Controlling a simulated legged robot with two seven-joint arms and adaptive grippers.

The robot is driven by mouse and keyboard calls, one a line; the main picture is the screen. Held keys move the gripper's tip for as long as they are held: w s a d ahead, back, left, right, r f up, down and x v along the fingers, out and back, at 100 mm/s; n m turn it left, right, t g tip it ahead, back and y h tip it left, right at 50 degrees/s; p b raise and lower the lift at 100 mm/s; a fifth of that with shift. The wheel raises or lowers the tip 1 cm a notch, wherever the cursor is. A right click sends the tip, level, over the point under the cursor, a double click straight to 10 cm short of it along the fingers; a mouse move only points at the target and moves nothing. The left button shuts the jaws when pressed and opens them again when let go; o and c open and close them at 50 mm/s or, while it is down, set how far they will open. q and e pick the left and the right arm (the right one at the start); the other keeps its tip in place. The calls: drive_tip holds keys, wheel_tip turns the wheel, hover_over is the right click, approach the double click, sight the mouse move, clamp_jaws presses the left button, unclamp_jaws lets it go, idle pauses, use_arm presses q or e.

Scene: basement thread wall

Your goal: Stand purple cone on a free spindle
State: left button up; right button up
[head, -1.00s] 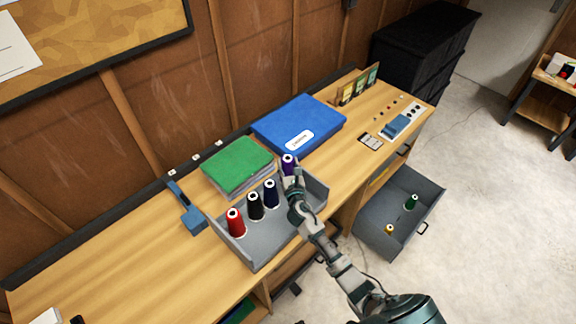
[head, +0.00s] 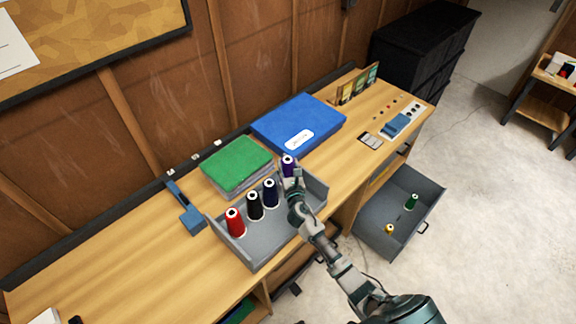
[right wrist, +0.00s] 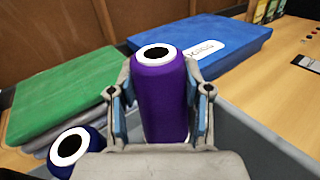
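The purple cone (head: 288,164) is upright with its white-ringed top facing up, at the right end of a row of cones over the grey tray (head: 262,262). In the right wrist view the purple cone (right wrist: 162,100) stands between the fingers of my right gripper (right wrist: 162,105), which lie close against both its sides. In the head view my right gripper (head: 292,184) covers its lower part, so its base and any spindle under it are hidden. No bare spindle can be made out. My left gripper is not in view.
Red (head: 235,222), black (head: 255,206) and dark blue (head: 270,193) cones stand in the tray. A green stack (head: 238,163) and blue case (head: 298,124) lie behind. An open drawer (head: 375,228) holds a green and a yellow cone. The bench's left front is mostly clear.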

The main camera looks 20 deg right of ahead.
drive_tip(key=o, duration=0.4)
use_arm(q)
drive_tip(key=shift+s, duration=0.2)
use_arm(e)
drive_tip(key=shift+r, duration=0.25)
drive_tip(key=shift+s+a+r+p, duration=0.15)
drive_tip(key=shift+s+r+p, duration=0.25)
drive_tip(key=shift+s+p, duration=0.1)
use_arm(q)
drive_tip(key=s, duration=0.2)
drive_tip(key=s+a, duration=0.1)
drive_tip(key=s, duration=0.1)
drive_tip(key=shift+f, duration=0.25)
use_arm(e)
drive_tip(key=v, duration=1.1)
